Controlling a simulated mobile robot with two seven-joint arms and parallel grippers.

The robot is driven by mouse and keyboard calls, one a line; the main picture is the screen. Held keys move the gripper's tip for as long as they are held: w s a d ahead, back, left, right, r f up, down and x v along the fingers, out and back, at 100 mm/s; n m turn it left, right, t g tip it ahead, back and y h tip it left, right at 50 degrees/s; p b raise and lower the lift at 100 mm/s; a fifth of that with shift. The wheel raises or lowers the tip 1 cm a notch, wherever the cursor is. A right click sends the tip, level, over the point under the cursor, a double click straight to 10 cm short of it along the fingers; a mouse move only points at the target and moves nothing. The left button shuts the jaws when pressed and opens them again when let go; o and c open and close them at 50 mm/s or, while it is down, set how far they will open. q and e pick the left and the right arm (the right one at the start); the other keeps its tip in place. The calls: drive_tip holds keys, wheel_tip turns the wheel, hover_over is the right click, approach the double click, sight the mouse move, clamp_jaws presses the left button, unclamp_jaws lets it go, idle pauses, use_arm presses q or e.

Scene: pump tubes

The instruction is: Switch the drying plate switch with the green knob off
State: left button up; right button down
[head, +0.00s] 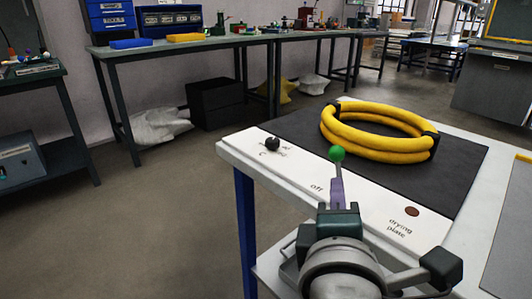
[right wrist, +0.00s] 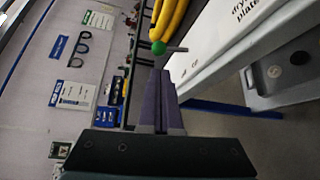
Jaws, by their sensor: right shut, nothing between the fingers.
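The green knob (head: 337,153) stands at the front of the drying plate's white panel (head: 374,203), near the word "off". My right gripper (head: 337,182) reaches in from the bottom, its purple fingers shut and empty, with the tips just short of the knob in the picture. In the right wrist view the shut fingers (right wrist: 159,72) point at the green knob (right wrist: 158,47), which sits just beyond the tips on a thin grey lever (right wrist: 175,49). I cannot tell whether the fingers touch the knob or lever. My left gripper is not in view.
A black knob (head: 272,143) is on the panel's left part, and a brown-red round indicator (head: 411,211) is on its right. Yellow tube rings (head: 375,149) lie on the dark plate (head: 464,160) behind. Open floor (head: 150,215) lies left of the table.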

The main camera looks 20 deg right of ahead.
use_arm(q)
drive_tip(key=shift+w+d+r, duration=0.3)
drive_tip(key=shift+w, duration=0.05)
use_arm(e)
drive_tip(key=v, duration=0.4)
drive_tip(key=shift+s, duration=0.2)
drive_tip(key=shift+a, duration=0.1)
